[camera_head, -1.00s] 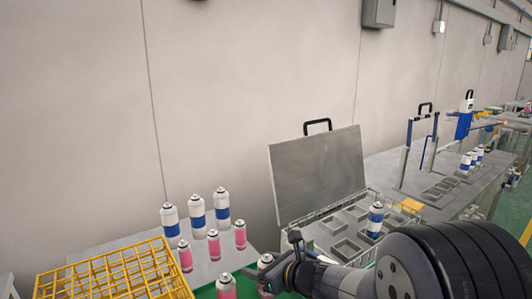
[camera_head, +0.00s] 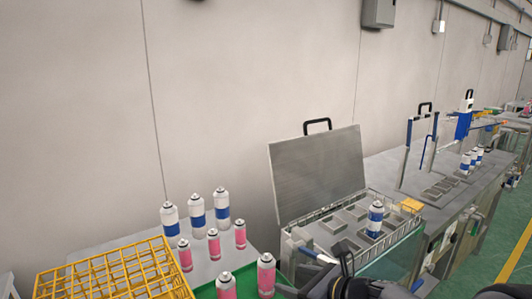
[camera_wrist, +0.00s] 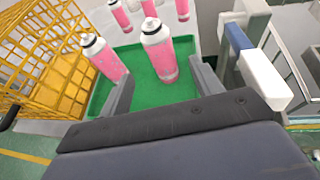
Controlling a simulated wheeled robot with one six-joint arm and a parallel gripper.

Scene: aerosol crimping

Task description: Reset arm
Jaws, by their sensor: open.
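My gripper (camera_wrist: 163,92) shows in the wrist view with its two grey fingers spread wide and nothing between them. A pink-and-white aerosol can (camera_wrist: 158,55) stands upright on the green tray (camera_wrist: 132,62), beyond the fingertips. A second pink can (camera_wrist: 102,57) stands to its left on the same tray. In the head view these two pink cans (camera_head: 266,275) (camera_head: 226,287) stand at the bottom. Dark parts of my arm show at the bottom right of the head view; the fingers cannot be made out there.
A yellow wire crate (camera_head: 110,272) stands left of the cans. Several blue-banded and pink cans (camera_head: 197,212) stand behind the tray. An open-lidded metal tank (camera_head: 318,180) is to the right, with a blue-banded can (camera_head: 375,219) in it. Its blue-and-white handle (camera_wrist: 262,78) is close right of my gripper.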

